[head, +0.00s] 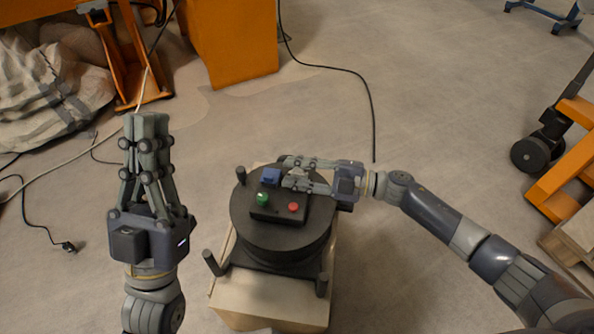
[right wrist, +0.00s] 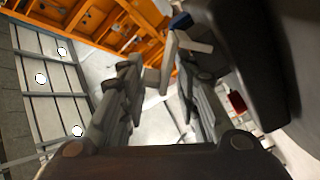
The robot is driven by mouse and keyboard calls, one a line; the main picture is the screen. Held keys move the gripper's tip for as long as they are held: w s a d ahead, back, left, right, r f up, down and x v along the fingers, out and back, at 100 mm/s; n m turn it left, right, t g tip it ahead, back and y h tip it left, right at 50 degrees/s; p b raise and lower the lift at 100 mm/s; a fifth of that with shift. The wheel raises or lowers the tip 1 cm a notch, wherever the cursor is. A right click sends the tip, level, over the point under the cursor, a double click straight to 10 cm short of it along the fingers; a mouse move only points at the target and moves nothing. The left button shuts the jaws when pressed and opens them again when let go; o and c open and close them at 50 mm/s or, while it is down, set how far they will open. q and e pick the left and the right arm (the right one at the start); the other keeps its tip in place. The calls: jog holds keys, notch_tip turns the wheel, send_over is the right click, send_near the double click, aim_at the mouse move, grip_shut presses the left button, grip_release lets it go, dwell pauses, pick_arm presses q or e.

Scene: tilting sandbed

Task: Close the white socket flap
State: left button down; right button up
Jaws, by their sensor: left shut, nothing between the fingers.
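A black control box (head: 278,208) sits on a round dark turntable (head: 258,238). On its upper left part is a blue socket part (head: 270,176), whose blue edge also shows in the right wrist view (right wrist: 181,20). A small pale piece beside it, seemingly the white flap (right wrist: 192,43), stands out near my right fingertips; in the head view the fingers partly cover it and its angle is unclear. My right gripper (head: 288,173) is open at the box's top edge, reaching in from the right. Whether it touches the flap I cannot tell. My left gripper (head: 147,124) is shut and empty, left of the turntable.
The box also carries a green button (head: 262,199) and a red button (head: 293,207). Dark posts (head: 212,263) stand around the turntable on a pale wooden base (head: 255,300). Orange furniture (head: 232,45) stands behind. Open floor surrounds the base; cables lie on it.

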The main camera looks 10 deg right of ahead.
jog(key=shift+s+f, duration=0.2)
jog(key=shift+f, duration=0.1)
